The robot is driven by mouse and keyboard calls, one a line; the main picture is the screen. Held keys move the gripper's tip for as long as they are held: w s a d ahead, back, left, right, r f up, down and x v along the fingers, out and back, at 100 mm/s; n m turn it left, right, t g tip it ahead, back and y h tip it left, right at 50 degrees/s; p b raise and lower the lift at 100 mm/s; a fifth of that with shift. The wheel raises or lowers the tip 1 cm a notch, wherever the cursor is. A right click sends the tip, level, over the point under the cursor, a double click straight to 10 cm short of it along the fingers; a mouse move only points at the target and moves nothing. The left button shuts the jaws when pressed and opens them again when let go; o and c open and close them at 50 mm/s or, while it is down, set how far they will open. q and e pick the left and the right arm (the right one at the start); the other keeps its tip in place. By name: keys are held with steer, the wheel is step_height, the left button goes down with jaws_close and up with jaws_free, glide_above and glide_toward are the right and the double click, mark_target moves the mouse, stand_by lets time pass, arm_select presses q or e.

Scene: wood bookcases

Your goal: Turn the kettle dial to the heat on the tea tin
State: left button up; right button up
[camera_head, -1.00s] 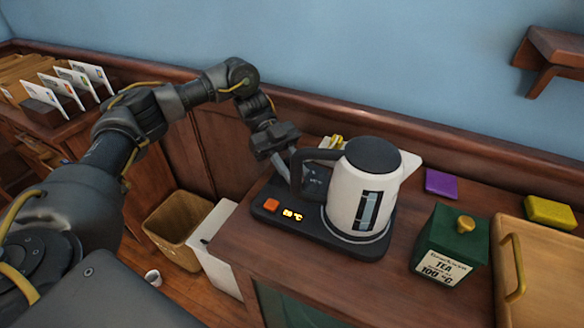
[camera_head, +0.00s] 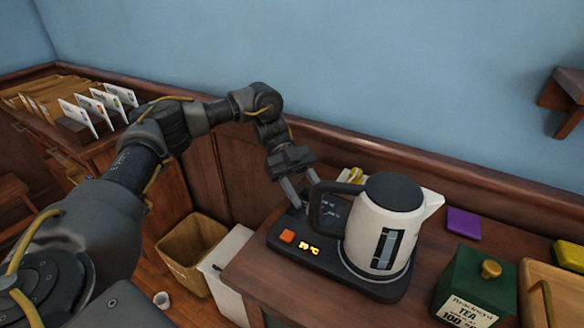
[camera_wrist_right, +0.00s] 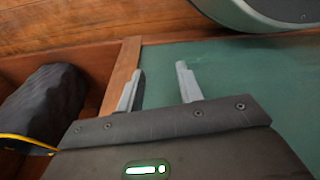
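The white kettle (camera_head: 372,236) with a black lid and handle stands upright on its black base (camera_head: 330,262). I cannot make out a dial; the handle and gripper cover part of the base's back. The green tea tin (camera_head: 464,275) with a gold knob stands to the right, its label reading TEA and 100, cut by the picture's edge. My left gripper (camera_head: 303,197) is open, pointing down over the base's back left, beside the handle. My right gripper (camera_wrist_right: 160,90) is open and empty.
A bin (camera_head: 185,262) and a white box (camera_head: 218,275) stand below at the left. The right wrist view shows a green panel (camera_wrist_right: 240,70).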

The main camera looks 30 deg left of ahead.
arm_select(q)
steer(key=shift+w+a+r, duration=0.25)
steer(key=shift+a, duration=0.15)
steer(key=shift+w+a+r, duration=0.1)
steer(key=shift+a+r, duration=0.05)
steer(key=shift+a, duration=0.15)
steer(key=shift+v, duration=1.05)
steer(key=shift+w+a+r+p, duration=0.25)
steer(key=shift+w+a+p, duration=0.1)
steer(key=shift+a, duration=0.15)
steer(key=shift+w+a+r, duration=0.1)
steer(key=shift+a+r, duration=0.1)
steer(key=shift+a, duration=0.1)
steer(key=shift+w+a+r+p, duration=0.25)
steer(key=shift+w+a+p, duration=0.05)
steer(key=shift+a, duration=0.3)
steer(key=shift+w+a+r, duration=0.2)
steer(key=shift+a, duration=0.45)
arm_select(e)
steer(key=shift+s+d+f, duration=0.3)
steer(key=shift+s+f, duration=0.2)
steer(key=shift+f, duration=0.35)
steer(key=shift+s+d+f, duration=0.25)
steer(key=shift+s+f, duration=0.2)
steer(key=shift+f, duration=0.35)
